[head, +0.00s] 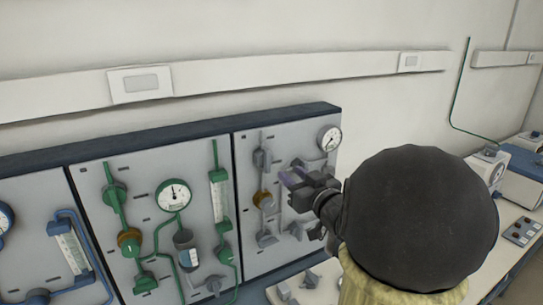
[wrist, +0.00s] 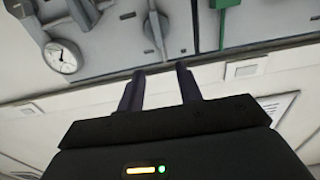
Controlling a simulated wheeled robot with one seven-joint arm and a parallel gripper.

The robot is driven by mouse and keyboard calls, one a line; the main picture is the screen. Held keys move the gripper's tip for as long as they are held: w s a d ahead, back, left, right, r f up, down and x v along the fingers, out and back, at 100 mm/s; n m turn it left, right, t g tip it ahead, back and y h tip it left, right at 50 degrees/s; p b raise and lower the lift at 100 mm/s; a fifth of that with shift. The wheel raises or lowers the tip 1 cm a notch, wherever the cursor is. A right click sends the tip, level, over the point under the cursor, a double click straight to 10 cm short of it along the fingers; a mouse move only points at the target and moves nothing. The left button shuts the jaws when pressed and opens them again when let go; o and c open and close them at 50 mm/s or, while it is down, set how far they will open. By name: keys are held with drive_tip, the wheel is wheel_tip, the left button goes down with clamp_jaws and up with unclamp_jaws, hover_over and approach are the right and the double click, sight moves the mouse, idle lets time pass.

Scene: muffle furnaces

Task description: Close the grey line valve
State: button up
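The grey line is on the right-hand panel (head: 250,225), with several grey fittings and handles. A grey valve-like handle (head: 265,238) is low on its left, and another grey fitting (head: 262,158) is high on its left. I cannot tell which one is the task's valve. My gripper (head: 292,178) is in front of this panel, right of the brass-coloured regulator (head: 262,198), and hides part of the line. In the wrist view my gripper (wrist: 161,84) is open and empty, its two dark fingers apart. A grey handle (wrist: 158,30) shows beyond the fingertips, apart from them.
A round gauge (head: 329,138) is at the panel's top right. The neighbouring panel holds green pipes and a white gauge (head: 174,194); blue pipes (head: 70,245) are further left. A bench with white-and-blue equipment (head: 520,183) is at the right.

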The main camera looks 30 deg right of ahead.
sight(269, 155)
drive_tip(key=w+p, duration=0.1)
drive_tip(key=w, duration=0.6)
drive_tip(key=w+p, duration=0.1)
drive_tip(key=w, duration=0.3)
drive_tip(key=shift+w+a+p, duration=0.25)
drive_tip(key=shift+w+p, duration=0.05)
drive_tip(key=shift+w, duration=0.05)
clamp_jaws()
